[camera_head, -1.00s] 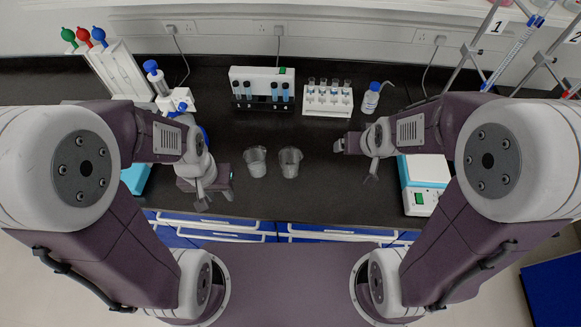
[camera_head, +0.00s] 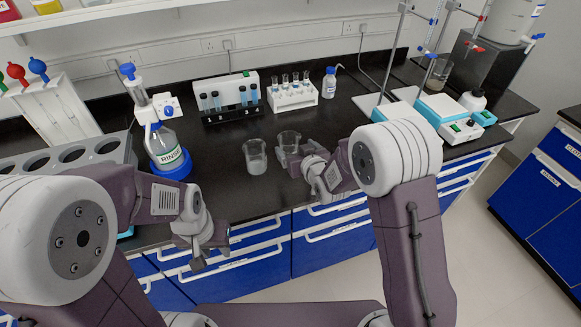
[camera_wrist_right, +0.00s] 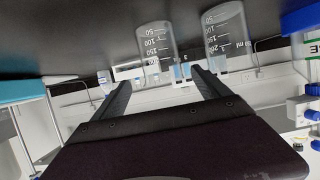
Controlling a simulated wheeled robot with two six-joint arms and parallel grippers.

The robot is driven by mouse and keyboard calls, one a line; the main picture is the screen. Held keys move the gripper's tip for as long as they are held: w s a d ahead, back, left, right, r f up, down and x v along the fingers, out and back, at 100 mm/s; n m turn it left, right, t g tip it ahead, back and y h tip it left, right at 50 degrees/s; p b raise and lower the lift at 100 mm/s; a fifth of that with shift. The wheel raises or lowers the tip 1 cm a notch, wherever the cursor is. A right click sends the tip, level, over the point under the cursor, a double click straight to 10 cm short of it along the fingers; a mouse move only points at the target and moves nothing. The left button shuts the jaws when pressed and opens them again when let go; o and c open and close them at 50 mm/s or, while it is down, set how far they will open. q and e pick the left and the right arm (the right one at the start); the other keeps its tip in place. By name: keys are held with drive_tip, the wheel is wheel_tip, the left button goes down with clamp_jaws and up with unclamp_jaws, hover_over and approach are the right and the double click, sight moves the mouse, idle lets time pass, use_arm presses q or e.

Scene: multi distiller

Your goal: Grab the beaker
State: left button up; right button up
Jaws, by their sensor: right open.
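Two clear beakers stand upright on the black bench in the head view: a left beaker (camera_head: 256,157) and a right beaker (camera_head: 289,139). Both also show upside down in the right wrist view, the right one (camera_wrist_right: 157,50) ahead of the fingers and the left one (camera_wrist_right: 228,38) off to the side. My right gripper (camera_head: 294,166) is open beside the right beaker's near side and partly hides its base; the wrist view (camera_wrist_right: 160,82) shows nothing gripped between the fingers. My left gripper (camera_head: 209,250) hangs at the bench's front edge, clear of both beakers; its jaw opening is unclear.
Tube racks (camera_head: 230,98) (camera_head: 293,100) and a small blue-capped bottle (camera_head: 329,83) stand behind. A blue-and-white device (camera_head: 455,117) is at the right. Bare bench lies between beakers and racks.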

sight(286, 143)
drive_tip(key=shift+a+f, duration=0.25)
drive_tip(key=shift+f, duration=0.8)
drive_tip(key=shift+w, duration=0.1)
drive_tip(key=x, duration=0.3)
drive_tip(key=shift+a, duration=0.2)
drive_tip(key=x, duration=0.5)
drive_tip(key=shift+w+f, duration=0.1)
drive_tip(key=shift+w, duration=0.3)
drive_tip(key=shift+s+d, duration=0.1)
drive_tip(key=c, duration=1.5)
wheel_tip(286, 143, up, 10)
drive_tip(key=shift+r+p, duration=0.1)
drive_tip(key=shift+p, duration=0.35)
